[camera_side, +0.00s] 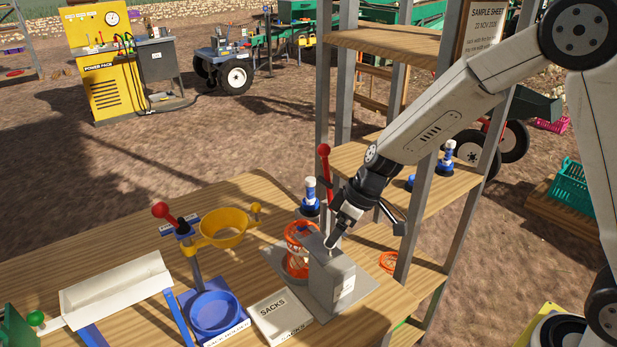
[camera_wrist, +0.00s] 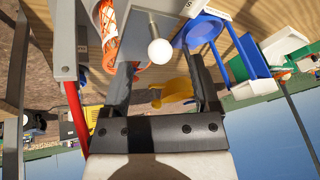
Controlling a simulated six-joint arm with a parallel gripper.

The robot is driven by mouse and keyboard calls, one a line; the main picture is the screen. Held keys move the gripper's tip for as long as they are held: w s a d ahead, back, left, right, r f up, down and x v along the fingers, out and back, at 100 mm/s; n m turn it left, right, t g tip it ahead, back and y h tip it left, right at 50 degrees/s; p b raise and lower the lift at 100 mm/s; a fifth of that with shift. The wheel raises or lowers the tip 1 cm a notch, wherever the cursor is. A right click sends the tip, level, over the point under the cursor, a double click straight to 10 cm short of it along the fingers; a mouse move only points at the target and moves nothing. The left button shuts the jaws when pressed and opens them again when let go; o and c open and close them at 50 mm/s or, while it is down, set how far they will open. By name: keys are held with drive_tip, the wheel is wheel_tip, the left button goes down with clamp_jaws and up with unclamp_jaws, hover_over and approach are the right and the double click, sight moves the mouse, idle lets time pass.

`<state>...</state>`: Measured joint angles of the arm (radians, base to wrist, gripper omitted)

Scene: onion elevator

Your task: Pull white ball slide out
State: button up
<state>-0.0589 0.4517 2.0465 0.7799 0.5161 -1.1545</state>
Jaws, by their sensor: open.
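The white ball (camera_wrist: 159,50) sits on the end of a short metal rod in the wrist view. The rod comes out of a grey part at the top of that view. My gripper (camera_wrist: 161,65) is open, with one finger on each side of the ball and a visible gap to each. In the side view my gripper (camera_side: 334,240) is low over the grey upright box (camera_side: 331,276) on the bench. There the ball is hidden or too small to make out.
An orange net (camera_side: 297,250) and a red-knobbed lever (camera_side: 325,165) stand close to my gripper. A grey shelf post (camera_side: 412,215) rises just right. A yellow ring (camera_side: 222,229), blue holder (camera_side: 214,313), sacks box (camera_side: 282,315) and white chute (camera_side: 117,290) lie left.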

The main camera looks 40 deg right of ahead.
drive_tip(key=shift+x, duration=1.8)
clamp_jaws()
drive_tip(key=shift+s, duration=2.6)
unclamp_jaws()
